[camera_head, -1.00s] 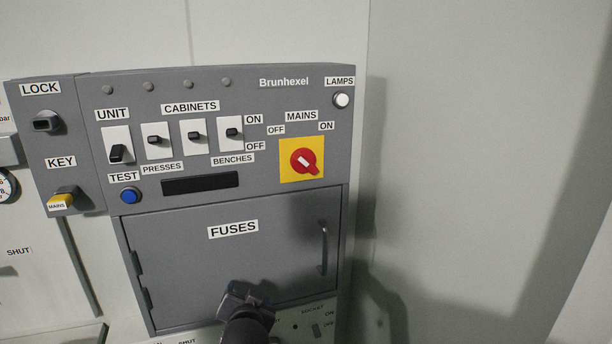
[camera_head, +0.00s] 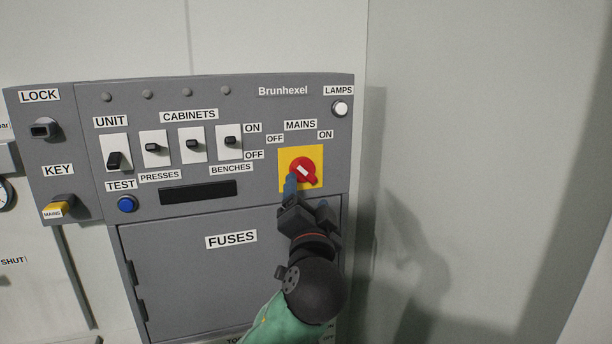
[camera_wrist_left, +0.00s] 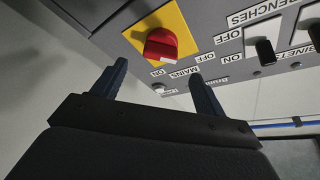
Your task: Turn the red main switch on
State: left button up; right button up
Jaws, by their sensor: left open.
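The red main switch (camera_head: 304,171) is a round red knob with a white mark on a yellow plate (camera_head: 285,158), under the labels MAINS, OFF and ON. The white mark points up and left, toward the OFF label. My left gripper (camera_head: 308,193) is open just below the knob, its blue fingers pointing up at the panel. One finger overlaps the knob's lower left edge in the head view. In the left wrist view the red knob (camera_wrist_left: 165,45) lies beyond the two spread fingers (camera_wrist_left: 158,80), with nothing between them. My right gripper is not in view.
The grey panel carries several black toggle switches (camera_head: 193,144) to the left and a white LAMPS button (camera_head: 340,108) at upper right. The fuse door (camera_head: 180,270) is below, partly behind my left arm. Clear wall (camera_head: 470,150) lies to the right.

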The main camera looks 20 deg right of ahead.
aim_at(306, 175)
pick_arm(q)
jog(key=p+x, duration=0.2)
jog(key=x, duration=0.4)
jog(key=shift+w+r, duration=0.15)
jog(key=shift+w+d+r, duration=0.1)
jog(key=shift+w+d, duration=0.1)
jog(key=shift+w, duration=0.5)
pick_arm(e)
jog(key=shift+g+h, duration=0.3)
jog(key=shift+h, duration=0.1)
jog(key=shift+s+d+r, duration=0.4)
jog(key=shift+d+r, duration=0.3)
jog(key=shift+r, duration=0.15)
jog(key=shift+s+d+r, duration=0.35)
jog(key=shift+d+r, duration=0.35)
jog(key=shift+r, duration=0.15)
pick_arm(q)
jog(key=shift+c, duration=0.2)
jog(key=c, duration=0.9)
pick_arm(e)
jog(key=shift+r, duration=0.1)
